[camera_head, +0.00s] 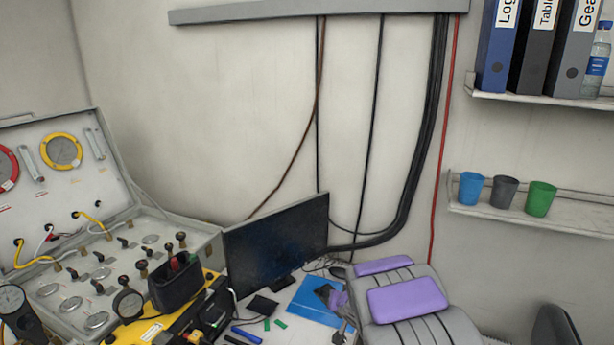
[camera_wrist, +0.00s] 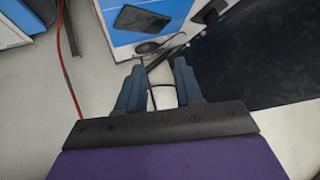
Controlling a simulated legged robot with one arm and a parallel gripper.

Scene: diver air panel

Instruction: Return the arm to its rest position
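My gripper (camera_wrist: 158,82) shows in the wrist view, with its two dark blue-grey fingers standing apart. Nothing is held between the fingers. A thin dark cable passes behind the gap. Beyond the fingertips is a blue and white surface with a dark phone-like object (camera_wrist: 141,19) and a dark mouse (camera_wrist: 148,46) on it.
The head view shows a monitor (camera_head: 277,245), an open grey air panel case (camera_head: 120,190) with gauges and valves, and a blue sheet (camera_head: 309,311) on the desk. Blue, grey and green cups (camera_head: 541,198) stand on the lower right shelf. Cables hang along the wall.

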